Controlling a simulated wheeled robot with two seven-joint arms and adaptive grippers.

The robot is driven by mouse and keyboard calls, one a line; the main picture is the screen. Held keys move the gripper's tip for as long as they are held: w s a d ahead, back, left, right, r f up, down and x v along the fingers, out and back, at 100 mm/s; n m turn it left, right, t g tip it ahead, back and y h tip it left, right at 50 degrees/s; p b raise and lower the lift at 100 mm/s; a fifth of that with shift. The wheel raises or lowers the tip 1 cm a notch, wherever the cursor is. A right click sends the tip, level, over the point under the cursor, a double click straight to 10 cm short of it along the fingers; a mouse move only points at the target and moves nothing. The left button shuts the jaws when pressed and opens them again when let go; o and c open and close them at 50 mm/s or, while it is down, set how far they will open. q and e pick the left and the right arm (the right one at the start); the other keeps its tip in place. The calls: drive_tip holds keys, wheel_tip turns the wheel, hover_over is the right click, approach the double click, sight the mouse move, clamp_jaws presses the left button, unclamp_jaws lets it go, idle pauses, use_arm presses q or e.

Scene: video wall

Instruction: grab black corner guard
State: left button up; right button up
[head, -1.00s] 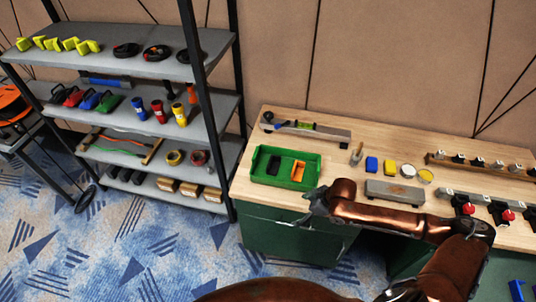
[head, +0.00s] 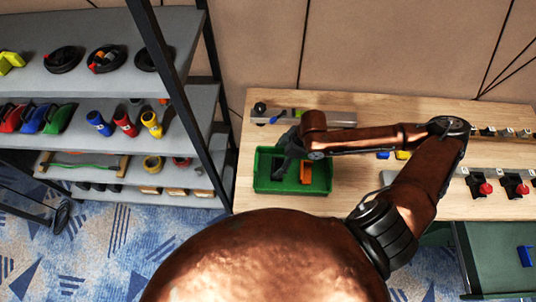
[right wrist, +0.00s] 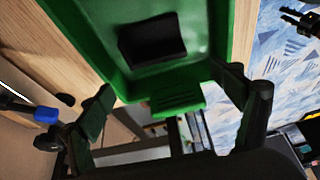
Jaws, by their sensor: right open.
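The black corner guard (right wrist: 152,40) lies on the floor of the green tray (right wrist: 200,60). In the head view my right gripper mostly covers the corner guard, and the tray (head: 262,183) sits at the left end of the wooden bench. My right gripper (head: 284,163) is over the tray's left part, pointing down. In the right wrist view its fingers (right wrist: 172,112) are spread wide and empty, with the corner guard beyond them. I cannot tell the remaining height. My left gripper is not in view.
An orange part (head: 305,172) lies in the tray, right of my gripper. A long grey tool with a blue piece (head: 277,116) lies behind the tray. Shelves with several coloured items (head: 125,122) stand left.

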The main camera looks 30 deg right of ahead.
sight(273, 166)
drive_tip(key=x, duration=0.5)
drive_tip(key=shift+d+f+b, duration=0.1)
drive_tip(key=shift+f+b, duration=0.2)
drive_tip(key=shift+f, duration=0.2)
drive_tip(key=shift+x, duration=0.95)
drive_tip(key=shift+c, duration=1.4)
drive_tip(key=c, duration=0.8)
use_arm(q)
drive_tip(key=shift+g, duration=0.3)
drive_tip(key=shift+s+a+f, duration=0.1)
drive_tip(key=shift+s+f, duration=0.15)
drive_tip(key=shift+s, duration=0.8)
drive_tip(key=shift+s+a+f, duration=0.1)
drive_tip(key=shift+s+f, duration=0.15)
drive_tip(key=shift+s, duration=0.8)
use_arm(e)
drive_tip(key=shift+c, duration=1)
